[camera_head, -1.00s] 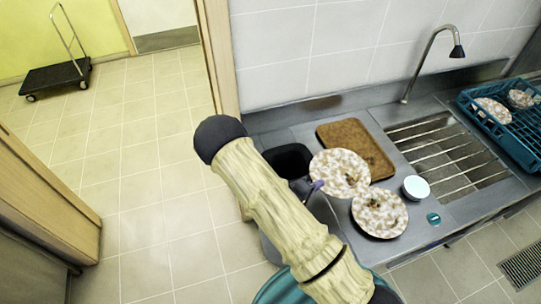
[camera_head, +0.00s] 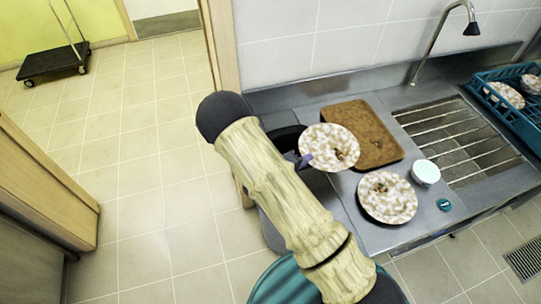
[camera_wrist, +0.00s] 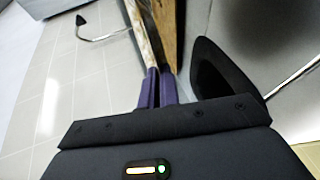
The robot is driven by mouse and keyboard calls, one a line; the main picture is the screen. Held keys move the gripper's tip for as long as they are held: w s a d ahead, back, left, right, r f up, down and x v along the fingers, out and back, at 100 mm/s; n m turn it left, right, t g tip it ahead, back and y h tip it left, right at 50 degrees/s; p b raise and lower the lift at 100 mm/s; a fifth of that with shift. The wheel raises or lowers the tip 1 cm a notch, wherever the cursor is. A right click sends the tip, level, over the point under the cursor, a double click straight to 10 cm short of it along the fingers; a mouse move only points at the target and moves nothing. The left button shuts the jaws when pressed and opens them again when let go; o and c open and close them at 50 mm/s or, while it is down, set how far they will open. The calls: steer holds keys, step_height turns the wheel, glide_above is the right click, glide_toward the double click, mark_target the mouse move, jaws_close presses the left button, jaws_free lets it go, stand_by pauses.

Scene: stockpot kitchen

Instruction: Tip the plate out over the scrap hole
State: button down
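My gripper (camera_head: 304,161) is shut on the rim of a mottled white-and-brown plate (camera_head: 325,136), with food scraps (camera_head: 341,154) on its face. The plate is up off the counter, near the brown tray's left side and beside the dark scrap hole (camera_head: 284,138), which my arm partly hides. In the wrist view the purple fingers (camera_wrist: 157,87) pinch the plate (camera_wrist: 139,35), seen nearly edge-on. The black hole (camera_wrist: 220,75) shows to the right of the fingers there.
A second plate with scraps (camera_head: 387,205) lies on the steel counter, next to a white-topped round tub (camera_head: 425,172). The brown tray (camera_head: 374,126) lies behind. A slatted sink (camera_head: 455,138), a tap (camera_head: 437,40) and a blue dish rack (camera_head: 513,122) are to the right.

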steer(key=w+a+f+b, duration=0.2)
steer(key=a+b, duration=0.1)
steer(key=b, duration=0.2)
steer(key=w+a+f+b, duration=0.1)
steer(key=w+a+b, duration=0.2)
steer(key=b, duration=0.2)
steer(key=w+a+f+b, duration=0.2)
steer(key=w+a+b, duration=0.1)
steer(key=b, duration=0.2)
steer(key=shift+a+f, duration=0.3)
steer(key=a+b, duration=0.1)
steer(key=b, duration=0.1)
steer(key=shift+w+b, duration=0.3)
steer(key=shift+w, duration=0.1)
steer(key=shift+w+a+r+b, duration=0.25)
steer(key=shift+a+r+b, duration=0.05)
steer(key=shift+a, duration=0.1)
